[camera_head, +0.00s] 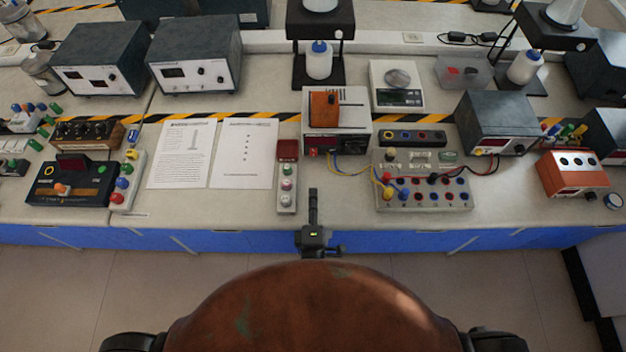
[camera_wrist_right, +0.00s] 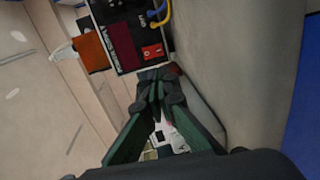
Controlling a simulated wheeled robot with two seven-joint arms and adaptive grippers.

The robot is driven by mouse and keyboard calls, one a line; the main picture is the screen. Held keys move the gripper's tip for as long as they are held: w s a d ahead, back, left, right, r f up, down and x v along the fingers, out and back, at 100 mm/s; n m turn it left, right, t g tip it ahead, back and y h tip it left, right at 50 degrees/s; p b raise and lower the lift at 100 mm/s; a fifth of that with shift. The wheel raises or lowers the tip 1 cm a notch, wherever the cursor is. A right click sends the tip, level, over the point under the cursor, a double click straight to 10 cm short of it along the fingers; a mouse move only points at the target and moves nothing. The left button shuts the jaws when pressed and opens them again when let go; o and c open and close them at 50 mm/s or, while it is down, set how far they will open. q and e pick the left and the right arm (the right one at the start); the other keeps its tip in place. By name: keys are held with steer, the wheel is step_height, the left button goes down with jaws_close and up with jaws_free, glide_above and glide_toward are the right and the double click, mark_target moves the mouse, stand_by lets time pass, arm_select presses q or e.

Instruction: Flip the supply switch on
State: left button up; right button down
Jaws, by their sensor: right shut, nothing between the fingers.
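The power supply (camera_head: 351,112) is a pale box with a dark front panel, near the middle of the bench in the head view. Its panel (camera_wrist_right: 126,30) shows in the right wrist view with a dark red display (camera_wrist_right: 124,47) and a small red switch (camera_wrist_right: 153,52). I cannot tell the switch's position. My right gripper (camera_head: 313,195) is shut and empty, in front of the supply over the bench's front part. In the wrist view its fingertips (camera_wrist_right: 158,75) appear just below the red switch; contact cannot be told. My left gripper is not in view.
An orange block (camera_head: 323,109) sits on the supply. A strip with a red top (camera_head: 287,150) stands left of my gripper. Yellow and blue leads (camera_head: 347,168) run from the supply to a terminal board (camera_head: 423,196) at right. Printed sheets (camera_head: 244,165) lie left.

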glide_toward(313, 156)
steer(key=shift+w, duration=0.35)
steer(key=w, duration=0.3)
steer(key=w+b, duration=0.1)
steer(key=w, duration=0.1)
steer(key=shift+f, duration=0.35)
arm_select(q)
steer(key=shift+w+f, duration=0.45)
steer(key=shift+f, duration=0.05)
arm_select(e)
steer(key=shift+w, duration=0.5)
steer(key=shift+f, duration=0.1)
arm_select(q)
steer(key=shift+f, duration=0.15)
arm_select(e)
steer(key=shift+w+f, duration=0.1)
steer(key=shift+w, duration=0.3)
steer(key=shift+s, duration=0.2)
steer(key=s, duration=0.4)
steer(key=s+r, duration=0.1)
steer(key=s, duration=0.6)
steer(key=shift+s+r, duration=0.2)
steer(key=shift+s, duration=0.1)
